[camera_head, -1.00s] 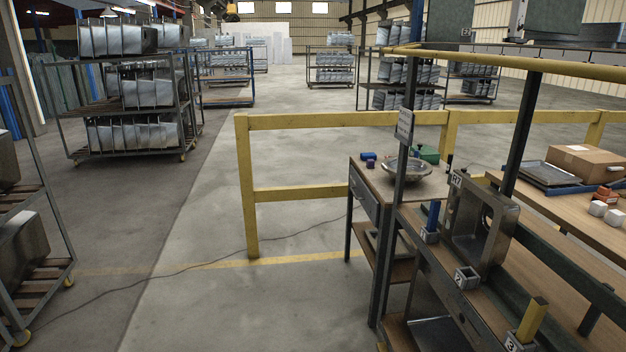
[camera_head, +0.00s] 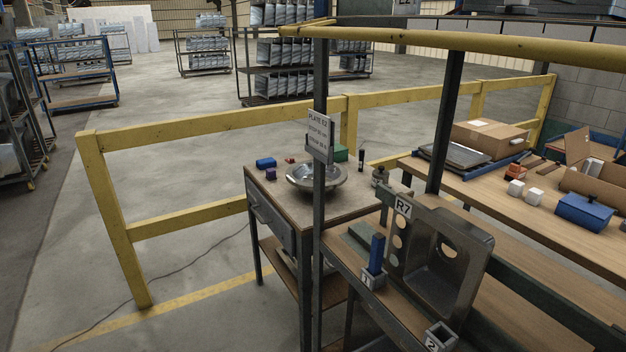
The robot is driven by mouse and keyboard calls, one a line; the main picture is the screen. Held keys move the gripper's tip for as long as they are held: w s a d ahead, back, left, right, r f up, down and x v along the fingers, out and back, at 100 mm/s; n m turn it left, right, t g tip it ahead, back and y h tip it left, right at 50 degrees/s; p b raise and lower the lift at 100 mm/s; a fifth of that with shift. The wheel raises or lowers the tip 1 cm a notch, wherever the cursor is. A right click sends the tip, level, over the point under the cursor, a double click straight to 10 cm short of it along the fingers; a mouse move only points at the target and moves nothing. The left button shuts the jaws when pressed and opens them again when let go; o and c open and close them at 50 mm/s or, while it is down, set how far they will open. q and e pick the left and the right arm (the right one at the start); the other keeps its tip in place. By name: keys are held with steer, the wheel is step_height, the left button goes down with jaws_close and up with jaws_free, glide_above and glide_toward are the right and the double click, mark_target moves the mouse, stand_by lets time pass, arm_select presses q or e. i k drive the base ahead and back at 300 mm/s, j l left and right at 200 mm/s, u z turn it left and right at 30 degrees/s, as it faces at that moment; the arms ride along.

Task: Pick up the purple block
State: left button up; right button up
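A small purple block (camera_head: 271,174) sits on the top of a small side table (camera_head: 262,190) with a drawer, near its left edge. It stands just left of a round metal bowl (camera_head: 316,177) and in front of a blue block (camera_head: 265,163). Nothing covers the purple block. Neither of my grippers shows in the head view.
A workbench with a blue upright block (camera_head: 376,252) and a metal sink part (camera_head: 440,260) stands front right. A yellow railing (camera_head: 190,218) runs behind.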

mark_target(271, 173)
steer(key=z, duration=0.45)
steer(key=i+j+z, duration=0.2)
steer(key=z, duration=0.15)
steer(key=i+j+z, duration=0.2)
steer(key=j+z, duration=0.15)
steer(key=i+j+z, duration=0.1)
steer(key=j+z, duration=0.25)
steer(key=i+j+z, duration=0.1)
steer(key=j, duration=0.7)
steer(key=i+j+z, duration=0.15)
steer(key=j, duration=0.65)
steer(key=i+j+z, duration=0.1)
steer(key=j, duration=0.75)
steer(key=i+j+z, duration=0.15)
steer(key=j, duration=1.15)
steer(key=i+j, duration=0.15)
steer(key=j, duration=0.35)
steer(key=j+u, duration=0.5)
steer(key=k+j+z, duration=0.3)
steer(key=i+l, duration=0.05)
steer(key=l, duration=0.05)
